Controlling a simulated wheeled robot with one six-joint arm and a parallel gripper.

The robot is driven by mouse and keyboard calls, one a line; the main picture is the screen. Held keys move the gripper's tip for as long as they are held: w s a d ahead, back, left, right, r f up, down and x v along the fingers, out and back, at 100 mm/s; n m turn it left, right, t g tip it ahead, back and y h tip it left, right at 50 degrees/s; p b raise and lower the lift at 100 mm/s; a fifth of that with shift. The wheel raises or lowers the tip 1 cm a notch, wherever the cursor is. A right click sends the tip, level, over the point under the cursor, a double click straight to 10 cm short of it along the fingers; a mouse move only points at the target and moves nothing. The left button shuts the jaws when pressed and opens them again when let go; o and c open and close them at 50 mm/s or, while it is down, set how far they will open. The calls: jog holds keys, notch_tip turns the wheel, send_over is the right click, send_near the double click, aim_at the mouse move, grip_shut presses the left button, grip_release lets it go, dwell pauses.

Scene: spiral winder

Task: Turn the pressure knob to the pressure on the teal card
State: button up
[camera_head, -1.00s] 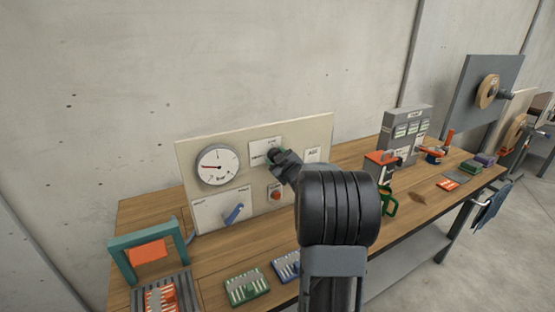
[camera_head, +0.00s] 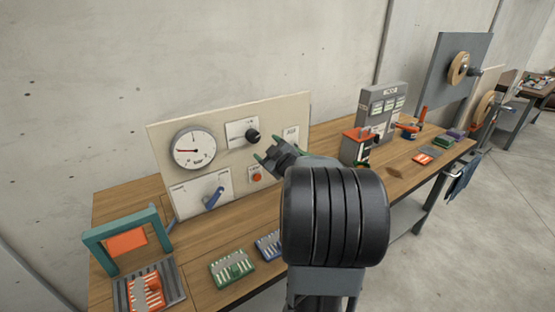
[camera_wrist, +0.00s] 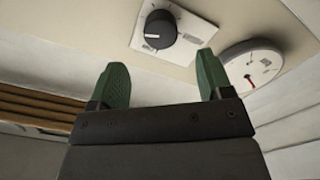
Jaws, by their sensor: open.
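The pressure knob (camera_head: 253,136) is a round black knob on a white plate on the upright beige panel (camera_head: 290,103). It also shows in the wrist view (camera_wrist: 160,29), with a pale mark on its rim. The gauge (camera_head: 194,148) is a white dial to the left of the knob, with a red needle pointing left. It shows partly in the wrist view (camera_wrist: 254,66). My gripper (camera_head: 267,156) is open and empty, just below and right of the knob and apart from it. Its green fingers (camera_wrist: 160,85) stand wide in the wrist view. I cannot pick out a teal card.
A blue lever (camera_head: 214,197) and a red button (camera_head: 256,178) sit low on the panel. A teal frame (camera_head: 128,238) stands at the left of the wooden bench. A green tray (camera_head: 232,268) lies in front. A grey cabinet (camera_head: 383,93) stands to the right.

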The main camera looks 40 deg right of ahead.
jog(key=s, duration=0.5)
jog(key=shift+s+a, duration=0.2)
jog(key=shift+a, duration=0.2)
jog(key=s+d+f+m+g+h, duration=0.5)
jog(key=d+f+m+g, duration=0.1)
jog(key=f+m+g, duration=0.1)
jog(key=s+a+f+m+g, duration=0.2)
jog(key=a+f+g, duration=0.1)
jog(key=a+g, duration=0.15)
jog(key=s+a+n+g+y, duration=0.1)
jog(key=s+a+n+y, duration=0.1)
jog(key=a, duration=1.1)
jog(key=s+a+r+n+g+y+p, duration=0.1)
jog(key=a+y, duration=0.4)
jog(key=a, duration=0.9)
jog(key=shift+s+r+n+g+y, duration=0.2)
jog(key=shift+s+n+g+y, duration=0.15)
jog(key=shift+s, duration=0.55)
